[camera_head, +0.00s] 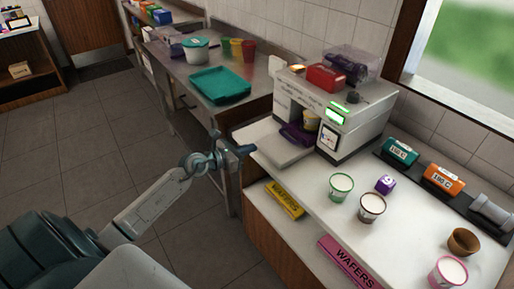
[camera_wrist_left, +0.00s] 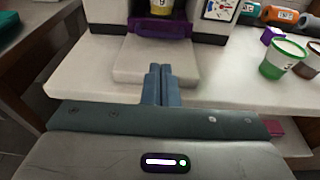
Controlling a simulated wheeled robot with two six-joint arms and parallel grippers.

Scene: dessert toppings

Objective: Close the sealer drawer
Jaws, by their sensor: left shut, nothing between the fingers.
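The white sealer (camera_head: 338,112) stands on the white counter, with a lit green display on its front. Its white drawer (camera_head: 274,143) sticks out of the front toward the left. A cup (camera_head: 311,121) sits on a purple holder (camera_head: 298,135) at the sealer's opening. My left gripper (camera_head: 243,150) is shut and empty, just in front of the drawer's outer edge. In the left wrist view the shut fingers (camera_wrist_left: 157,84) point at the drawer (camera_wrist_left: 155,62); I cannot tell whether they touch it. My right gripper is not in view.
Several filled cups, such as the green-rimmed cup (camera_head: 340,186), stand on the counter to the right of the drawer. A teal tray (camera_head: 219,85) lies on the metal table behind. A yellow box (camera_head: 285,199) and a pink wafers box (camera_head: 348,262) lie below the counter top.

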